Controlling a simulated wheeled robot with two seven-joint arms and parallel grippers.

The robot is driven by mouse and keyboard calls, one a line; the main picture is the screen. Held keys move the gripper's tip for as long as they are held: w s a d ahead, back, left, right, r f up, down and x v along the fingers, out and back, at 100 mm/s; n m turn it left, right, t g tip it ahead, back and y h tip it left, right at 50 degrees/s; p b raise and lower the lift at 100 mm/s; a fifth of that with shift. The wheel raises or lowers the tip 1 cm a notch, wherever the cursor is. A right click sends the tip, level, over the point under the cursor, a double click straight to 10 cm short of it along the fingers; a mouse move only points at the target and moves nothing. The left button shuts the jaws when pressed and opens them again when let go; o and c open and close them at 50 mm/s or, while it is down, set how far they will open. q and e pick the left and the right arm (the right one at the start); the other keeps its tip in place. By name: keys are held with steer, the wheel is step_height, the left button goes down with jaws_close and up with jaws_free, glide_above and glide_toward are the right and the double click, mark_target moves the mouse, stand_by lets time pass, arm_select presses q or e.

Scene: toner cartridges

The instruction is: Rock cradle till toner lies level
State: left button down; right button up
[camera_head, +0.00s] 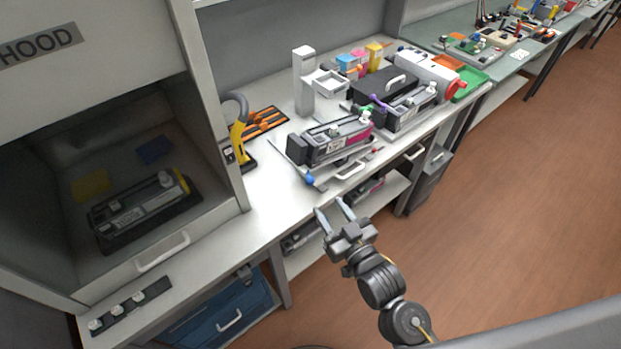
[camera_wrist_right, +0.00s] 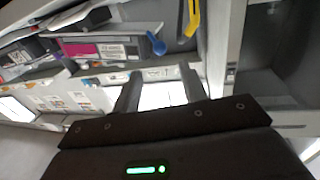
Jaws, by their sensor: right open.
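A toner cartridge (camera_head: 338,141) with a magenta end lies in the cradle (camera_head: 292,157) on the white bench, near its front edge. The cradle has a white handle (camera_head: 350,170) on its near side and a blue knob (camera_head: 309,179) at its front left corner. The cartridge also shows in the right wrist view (camera_wrist_right: 100,47), with the blue knob (camera_wrist_right: 156,44) beside it. My right gripper (camera_head: 334,210) is open and empty, in front of the bench edge and apart from the cradle. My left gripper is in neither view.
A hood at left holds another cartridge (camera_head: 140,207) with a yellow end. A yellow-handled tool (camera_head: 238,140) stands by the hood's right wall. A dark case (camera_head: 385,85) and a third cartridge (camera_head: 411,106) sit behind right. A shelf below the bench holds more cartridges.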

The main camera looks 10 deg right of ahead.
mark_target(312, 183)
steer(key=p+x, duration=0.3)
steer(key=x, duration=0.6)
steer(key=shift+w, duration=0.25)
steer(key=shift+w+a, duration=0.25)
steer(key=shift+w, duration=0.35)
steer(key=shift+c, duration=0.4)
steer(key=shift+f, duration=0.1)
jaws_close()
